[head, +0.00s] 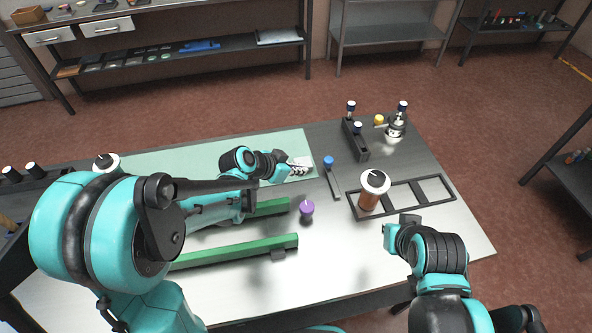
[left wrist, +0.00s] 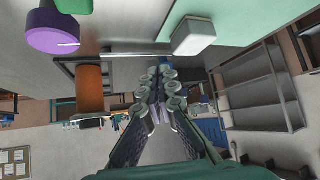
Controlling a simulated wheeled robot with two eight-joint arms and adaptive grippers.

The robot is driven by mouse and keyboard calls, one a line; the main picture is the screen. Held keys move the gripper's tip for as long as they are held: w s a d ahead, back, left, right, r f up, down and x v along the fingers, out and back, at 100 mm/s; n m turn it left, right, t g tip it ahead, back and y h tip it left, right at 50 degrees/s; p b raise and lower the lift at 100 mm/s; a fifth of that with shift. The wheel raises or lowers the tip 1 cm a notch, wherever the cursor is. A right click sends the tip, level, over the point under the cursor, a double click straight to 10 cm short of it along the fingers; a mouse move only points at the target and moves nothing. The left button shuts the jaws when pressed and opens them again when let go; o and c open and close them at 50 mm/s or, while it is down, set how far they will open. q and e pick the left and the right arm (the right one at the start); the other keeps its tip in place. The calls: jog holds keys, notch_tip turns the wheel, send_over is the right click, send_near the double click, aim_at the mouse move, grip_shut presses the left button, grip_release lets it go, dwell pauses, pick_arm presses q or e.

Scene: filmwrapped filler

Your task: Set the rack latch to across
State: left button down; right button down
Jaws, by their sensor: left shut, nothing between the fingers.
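My left gripper (head: 300,168) is shut and empty over the right end of the green mat; its closed fingers show in the left wrist view (left wrist: 168,92). A blue knob (head: 328,160) on a dark bar (head: 334,185) stands just right of the fingertips, apart from them in the head view. A purple round knob (head: 307,208) with a white line sits nearer me; it also shows in the left wrist view (left wrist: 58,32). A black rack frame (head: 437,203) lies to the right. I cannot tell for certain which part is the rack latch. My right gripper (head: 409,220) is near the front right; its fingers are unclear.
A brown cylinder with a white top (head: 371,190) stands in the rack's left compartment. A dark block with knobs (head: 355,140) and a silver fixture (head: 395,126) stand behind. Green rails (head: 235,252) lie at front left. A white block (left wrist: 195,37) is close to the left fingers.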

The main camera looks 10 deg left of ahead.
aim_at(325, 166)
pick_arm(q)
jog(key=b+x, duration=0.1)
jog(key=x, duration=0.5)
jog(key=shift+b, duration=0.3)
jog(key=shift+w+d+r, duration=0.15)
jog(key=shift+w+d, duration=1.05)
jog(key=shift+w, duration=0.05)
